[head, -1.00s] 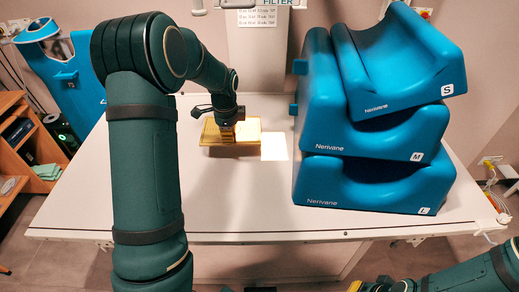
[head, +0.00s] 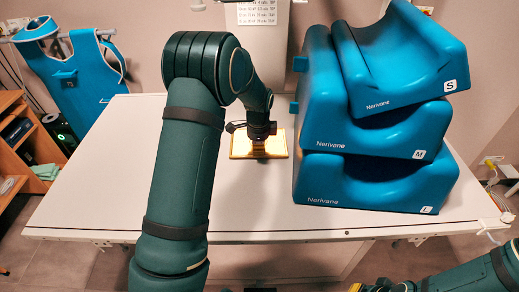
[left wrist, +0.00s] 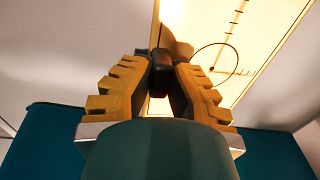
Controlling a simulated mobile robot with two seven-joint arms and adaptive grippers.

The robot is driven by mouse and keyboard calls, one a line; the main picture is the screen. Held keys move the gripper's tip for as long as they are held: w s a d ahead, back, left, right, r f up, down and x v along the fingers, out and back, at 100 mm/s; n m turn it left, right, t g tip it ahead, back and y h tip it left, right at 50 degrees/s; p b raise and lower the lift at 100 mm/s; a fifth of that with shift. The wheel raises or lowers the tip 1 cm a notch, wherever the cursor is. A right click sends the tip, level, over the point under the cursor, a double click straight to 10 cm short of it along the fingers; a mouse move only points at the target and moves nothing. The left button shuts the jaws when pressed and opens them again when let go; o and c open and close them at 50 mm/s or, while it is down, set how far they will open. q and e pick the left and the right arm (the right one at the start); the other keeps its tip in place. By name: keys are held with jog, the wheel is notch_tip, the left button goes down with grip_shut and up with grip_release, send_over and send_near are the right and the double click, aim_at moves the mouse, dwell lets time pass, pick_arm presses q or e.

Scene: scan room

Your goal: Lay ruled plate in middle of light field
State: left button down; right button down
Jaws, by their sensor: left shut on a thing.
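The ruled plate (head: 240,147) is a flat amber, see-through plate on the white table in the head view. It glows warm and covers the place of the light field, whose edges I cannot make out separately. In the left wrist view the plate (left wrist: 262,45) shows its dark ruler marks and a thin circle, brightly lit. Whether the plate touches the table is hard to tell. My right gripper (head: 376,286) shows only partly at the bottom edge.
A stack of blue Nerivane cushions (head: 375,180) stands close to the right of the plate. The white table (head: 100,190) is clear on the left. A blue apron (head: 75,85) hangs at the back left, with a wooden shelf (head: 25,150) at the left edge.

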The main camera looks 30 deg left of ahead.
pick_arm(q)
jog(key=shift+w+d+f, duration=0.15)
jog(key=shift+f, duration=0.15)
jog(key=shift+r, duration=0.1)
jog(key=c, duration=1.1)
grip_release()
notch_tip(320, 180, up, 12)
jog(key=p, duration=0.2)
jog(key=shift+s+d, duration=0.2)
jog(key=shift+s, duration=0.2)
jog(key=shift+s, duration=0.1)
